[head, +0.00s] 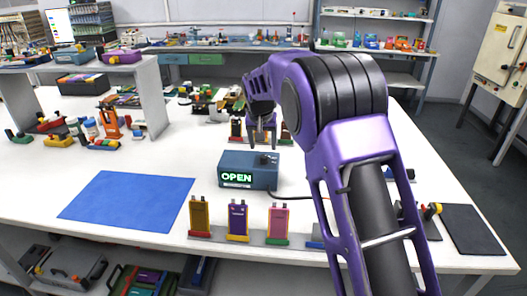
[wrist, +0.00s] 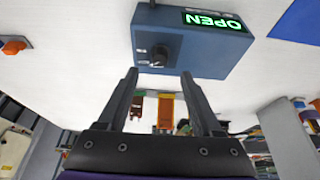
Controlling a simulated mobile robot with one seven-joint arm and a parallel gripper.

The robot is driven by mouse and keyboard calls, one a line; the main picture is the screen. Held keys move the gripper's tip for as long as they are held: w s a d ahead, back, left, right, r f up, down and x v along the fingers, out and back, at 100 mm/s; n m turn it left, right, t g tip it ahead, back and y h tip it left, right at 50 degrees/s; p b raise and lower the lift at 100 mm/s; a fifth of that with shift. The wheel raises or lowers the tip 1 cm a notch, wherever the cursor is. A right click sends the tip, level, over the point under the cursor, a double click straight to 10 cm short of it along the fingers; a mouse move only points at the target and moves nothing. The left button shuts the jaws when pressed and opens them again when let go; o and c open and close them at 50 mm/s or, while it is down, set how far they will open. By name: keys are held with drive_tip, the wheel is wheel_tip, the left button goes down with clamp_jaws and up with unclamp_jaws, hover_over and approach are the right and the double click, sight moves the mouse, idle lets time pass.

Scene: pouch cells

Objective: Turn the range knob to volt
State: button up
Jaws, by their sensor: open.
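A blue-grey meter box (head: 249,171) stands on the white table, its lit green display reading OPEN. A black range knob (head: 268,159) sits on top of the box at its right side. The wrist view shows the box (wrist: 205,55) upside down with the knob (wrist: 159,57) on its near face; the marking by the knob is too small to read. My gripper (head: 262,143) is above and just behind the box in the head view. In the wrist view my gripper (wrist: 158,76) is open, its fingers on either side of the knob's line and apart from it.
A blue mat (head: 127,201) lies left of the box. Several pouch cells, including a yellow one (head: 200,214) and a purple one (head: 237,218), stand in a holder in front. A dark cable (head: 298,197) runs right from the box. More cells stand behind my gripper.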

drive_tip(key=v, duration=1.1)
drive_tip(key=shift+p, duration=0.4)
